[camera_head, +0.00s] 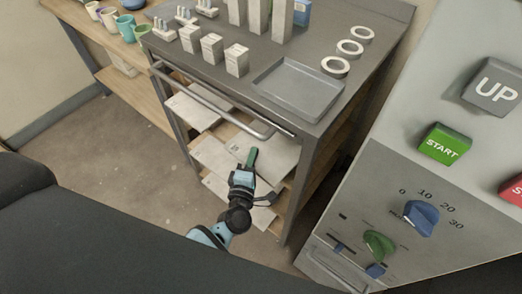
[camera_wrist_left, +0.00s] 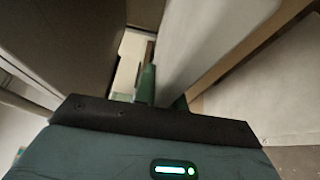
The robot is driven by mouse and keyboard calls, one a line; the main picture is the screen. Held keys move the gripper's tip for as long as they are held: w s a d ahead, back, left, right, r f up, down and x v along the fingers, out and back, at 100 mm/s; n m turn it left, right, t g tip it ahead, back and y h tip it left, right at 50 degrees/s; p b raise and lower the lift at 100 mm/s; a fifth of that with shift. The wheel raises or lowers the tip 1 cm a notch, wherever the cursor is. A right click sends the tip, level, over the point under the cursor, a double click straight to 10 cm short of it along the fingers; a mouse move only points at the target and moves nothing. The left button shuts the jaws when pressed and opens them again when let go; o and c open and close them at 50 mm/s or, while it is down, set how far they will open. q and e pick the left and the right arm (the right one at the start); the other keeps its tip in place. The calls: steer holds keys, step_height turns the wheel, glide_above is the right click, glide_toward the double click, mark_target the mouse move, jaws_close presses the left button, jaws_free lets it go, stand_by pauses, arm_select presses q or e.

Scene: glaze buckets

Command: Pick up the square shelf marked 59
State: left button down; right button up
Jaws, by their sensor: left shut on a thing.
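Several pale flat shelves lie in the open rack under the grey metal table. One shelf (camera_head: 275,153) lies at the right of the rack, and another (camera_head: 221,158) lies to its left. Their markings are too small to read, so I cannot tell which is 59. My left gripper (camera_head: 251,160) reaches in at the rack's front, below the table's rail. It is shut on a pale slab (camera_wrist_left: 208,38), whose edge runs between the green fingers (camera_wrist_left: 160,92) in the left wrist view. My right gripper is not in view.
The metal table's front rail (camera_head: 215,100) runs just above the gripper. A grey tray (camera_head: 297,88), white rings (camera_head: 335,66) and small blocks (camera_head: 236,60) stand on top. A control panel (camera_head: 400,205) is close on the right. Open floor (camera_head: 110,150) lies to the left.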

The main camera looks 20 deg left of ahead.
arm_select(q)
steer(key=shift+w+r+p, duration=0.1)
steer(key=shift+r+p, duration=0.5)
steer(key=shift+r, duration=1.25)
steer(key=shift+s+a+r, duration=0.1)
steer(key=shift+s, duration=0.15)
steer(key=s+a, duration=0.3)
steer(key=s, duration=0.5)
steer(key=s+a+b, duration=0.1)
steer(key=s+a, duration=0.2)
steer(key=s, duration=0.5)
steer(key=shift+s, duration=0.25)
